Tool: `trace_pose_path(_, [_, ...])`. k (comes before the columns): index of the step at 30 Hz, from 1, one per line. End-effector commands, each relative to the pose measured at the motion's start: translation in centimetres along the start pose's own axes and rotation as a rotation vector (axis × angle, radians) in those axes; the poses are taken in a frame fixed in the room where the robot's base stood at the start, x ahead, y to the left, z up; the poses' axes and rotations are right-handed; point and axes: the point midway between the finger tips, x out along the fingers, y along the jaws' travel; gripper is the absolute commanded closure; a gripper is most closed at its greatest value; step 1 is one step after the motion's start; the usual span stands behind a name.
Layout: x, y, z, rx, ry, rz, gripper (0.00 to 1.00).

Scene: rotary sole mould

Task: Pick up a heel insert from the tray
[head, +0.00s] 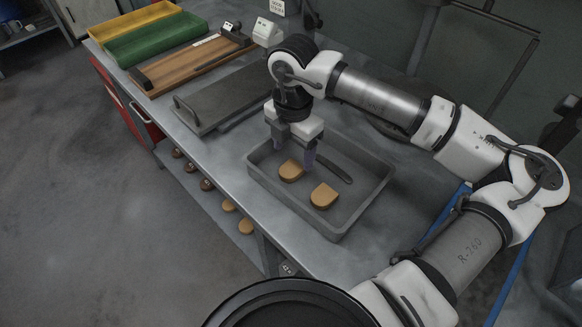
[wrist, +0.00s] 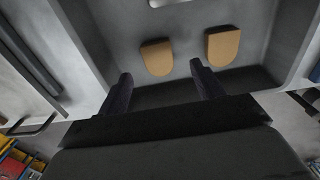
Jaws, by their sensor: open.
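Two tan, D-shaped heel inserts lie apart on the floor of a grey tray (head: 358,205). One heel insert (head: 291,171) is near my gripper (head: 294,159), and the other heel insert (head: 323,196) lies to its right, nearer the front. In the wrist view the inserts show as a left one (wrist: 157,57) and a right one (wrist: 222,46). My gripper also shows in the wrist view (wrist: 160,77), pointing down over the tray with its two dark fingers apart. Nothing is between the fingers. The gap between fingertips and insert is hard to judge.
A dark elongated piece (head: 333,161) lies in the tray behind the inserts. Left of the tray are a dark plate with a handle (head: 222,100), a wooden board (head: 190,63), a green bin (head: 155,40) and a yellow bin (head: 135,22). More round pieces sit on a lower shelf (head: 217,200).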

Motion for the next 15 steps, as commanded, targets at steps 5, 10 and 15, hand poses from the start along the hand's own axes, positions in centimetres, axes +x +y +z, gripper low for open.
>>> trace_pose_path(5, [1.4,0.2,-0.1,-0.001,0.005,0.0,0.33])
trace_pose_path(10, [4.0,0.3,0.0,-0.001,0.003,0.0,0.33])
trace_pose_path(15, [5.2,0.3,0.1,-0.002,0.001,0.001,0.33])
